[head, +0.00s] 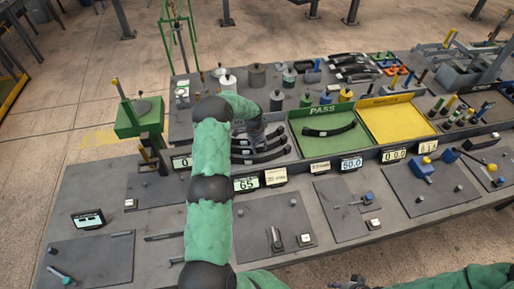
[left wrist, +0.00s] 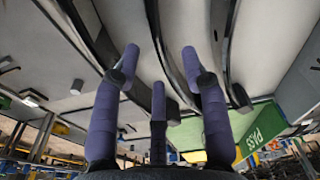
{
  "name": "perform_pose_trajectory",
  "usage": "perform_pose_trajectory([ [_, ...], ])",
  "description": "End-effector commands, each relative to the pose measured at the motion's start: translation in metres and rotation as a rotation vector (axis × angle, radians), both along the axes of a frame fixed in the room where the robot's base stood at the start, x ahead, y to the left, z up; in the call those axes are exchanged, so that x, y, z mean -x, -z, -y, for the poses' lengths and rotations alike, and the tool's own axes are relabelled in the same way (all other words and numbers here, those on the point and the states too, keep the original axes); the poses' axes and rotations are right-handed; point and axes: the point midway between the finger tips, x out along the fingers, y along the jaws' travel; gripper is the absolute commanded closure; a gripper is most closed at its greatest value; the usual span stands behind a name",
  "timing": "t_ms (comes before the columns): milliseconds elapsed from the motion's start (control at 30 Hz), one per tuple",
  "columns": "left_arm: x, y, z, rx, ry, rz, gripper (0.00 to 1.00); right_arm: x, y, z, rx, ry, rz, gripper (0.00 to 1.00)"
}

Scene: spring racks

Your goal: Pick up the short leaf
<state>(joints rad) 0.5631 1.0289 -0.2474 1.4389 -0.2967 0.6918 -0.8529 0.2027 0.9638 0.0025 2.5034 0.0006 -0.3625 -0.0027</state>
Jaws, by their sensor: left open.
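Several dark curved leaves (head: 262,157) lie side by side in a grey bay left of the green PASS bay. I cannot tell for certain which is the short leaf. My left gripper (head: 250,131) is over this bay, partly hidden behind my own arm. In the left wrist view the gripper (left wrist: 160,72) has its purple fingers spread, with nothing between them. Dark leaves (left wrist: 227,50) run past the fingertips there; contact cannot be judged. At the bottom edge of the head view, a dark part of my right arm's end (head: 352,284) shows, too cut off to read.
The green PASS bay (head: 318,146) holds one dark curved leaf (head: 329,130). The yellow bay (head: 397,122) beside it is empty. Small displays (head: 246,184) line the bays' front edge. Weights and canisters (head: 257,76) stand behind. Grey plates with small tools (head: 270,222) lie in front.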

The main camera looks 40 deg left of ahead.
Motion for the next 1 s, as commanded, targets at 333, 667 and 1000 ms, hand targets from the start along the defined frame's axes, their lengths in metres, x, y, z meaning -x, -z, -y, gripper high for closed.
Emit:
perform_pose_trajectory([
  [333,-0.003,0.028,0.0,-0.001,0.0,0.0,0.56,0.0,-0.007,0.0,0.0,0.0,0.0,0.6],
  [667,-0.004,0.029,0.001,0.0,0.0,0.0,0.84,0.0,-0.007,0.0,0.0,0.0,0.0,0.6],
  [1000,-0.005,0.026,-0.001,-0.003,-0.002,0.005,1.0,0.0,-0.007,0.0,0.0,0.0,0.0,0.6],
])
